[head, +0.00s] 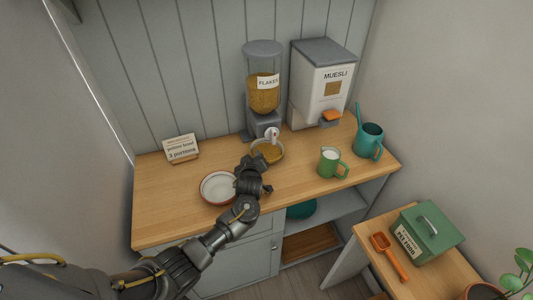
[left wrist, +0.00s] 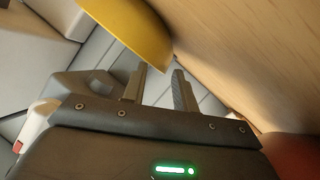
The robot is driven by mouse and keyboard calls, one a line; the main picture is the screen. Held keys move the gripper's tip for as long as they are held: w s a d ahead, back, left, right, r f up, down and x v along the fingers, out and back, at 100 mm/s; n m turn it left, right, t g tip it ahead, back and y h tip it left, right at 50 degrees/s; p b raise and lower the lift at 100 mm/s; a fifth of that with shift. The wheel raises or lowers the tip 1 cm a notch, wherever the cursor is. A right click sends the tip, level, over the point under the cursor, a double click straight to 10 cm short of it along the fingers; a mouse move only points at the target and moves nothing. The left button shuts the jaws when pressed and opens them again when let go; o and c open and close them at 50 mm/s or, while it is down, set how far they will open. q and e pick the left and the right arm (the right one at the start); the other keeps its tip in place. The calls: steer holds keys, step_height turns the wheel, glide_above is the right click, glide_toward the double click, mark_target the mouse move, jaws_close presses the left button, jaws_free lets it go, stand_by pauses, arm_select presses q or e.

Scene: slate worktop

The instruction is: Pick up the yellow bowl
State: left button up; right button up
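The yellow bowl (head: 279,158) stands on the wooden worktop under the flakes dispenser's spout, with golden flakes in it. Its yellow side fills the top of the left wrist view (left wrist: 135,28), close ahead of the fingertips. My left gripper (head: 262,178) is just in front of the bowl and hides part of it. In the left wrist view its two fingers (left wrist: 158,76) are apart, with nothing clearly held. The bowl's edge lies near the tips; I cannot tell whether it is between them. My right gripper is not in view.
A white bowl with a red rim (head: 217,188) sits left of my gripper. The flakes dispenser (head: 263,90) and muesli dispenser (head: 322,85) stand behind.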

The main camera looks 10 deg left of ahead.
mark_target(267, 152)
arm_select(q)
steer(key=x, duration=0.4)
jaws_close()
stand_by(0.4)
